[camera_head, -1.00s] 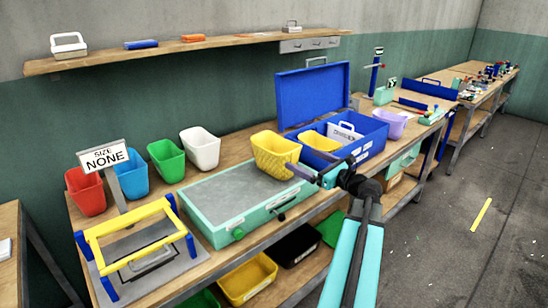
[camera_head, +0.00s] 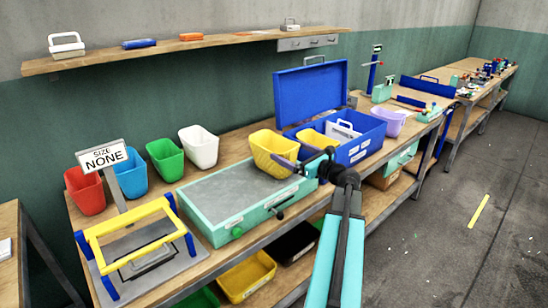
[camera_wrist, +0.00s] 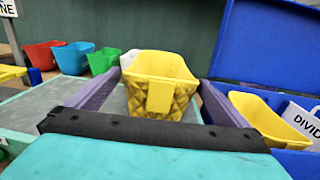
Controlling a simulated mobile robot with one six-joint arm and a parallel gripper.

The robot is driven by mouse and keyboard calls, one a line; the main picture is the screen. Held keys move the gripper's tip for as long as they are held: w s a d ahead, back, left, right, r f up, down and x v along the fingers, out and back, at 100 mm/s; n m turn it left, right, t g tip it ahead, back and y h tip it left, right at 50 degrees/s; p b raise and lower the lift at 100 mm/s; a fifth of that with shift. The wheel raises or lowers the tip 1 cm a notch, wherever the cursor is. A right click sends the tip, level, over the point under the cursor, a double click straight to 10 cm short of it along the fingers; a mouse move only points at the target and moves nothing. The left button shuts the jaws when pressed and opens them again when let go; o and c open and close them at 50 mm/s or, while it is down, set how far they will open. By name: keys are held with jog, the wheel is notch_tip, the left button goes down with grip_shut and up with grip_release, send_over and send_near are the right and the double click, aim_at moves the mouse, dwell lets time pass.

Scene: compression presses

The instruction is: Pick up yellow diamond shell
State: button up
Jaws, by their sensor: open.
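The yellow diamond shell (camera_head: 268,150) is an open-topped yellow bin with a diamond-quilted surface. It stands upright at the right end of the grey-topped press plate. In the wrist view the shell (camera_wrist: 160,98) is centred ahead, with a plain tab on its near face. My gripper (camera_head: 290,151) is open, with its purple fingers pointing at the shell. In the wrist view one finger of my gripper (camera_wrist: 161,82) lies on each side of the shell. I cannot tell whether either finger touches it.
The grey-topped press plate (camera_head: 225,195) lies below. A blue open case (camera_head: 368,150) stands just right, holding another yellow bin (camera_head: 314,139). Red (camera_head: 85,190), blue (camera_head: 131,175), green (camera_head: 165,160) and white (camera_head: 199,147) bins line the back left. A yellow-handled frame (camera_head: 130,228) stands front left.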

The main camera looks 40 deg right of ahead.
aim_at(277, 145)
jog(key=shift+w, duration=1.05)
jog(key=w+p, duration=0.1)
jog(key=w, duration=0.4)
jog(key=shift+w+d+p, duration=0.1)
jog(key=shift+p, duration=0.2)
jog(key=shift+c, duration=0.3)
jog(key=c, duration=1.1)
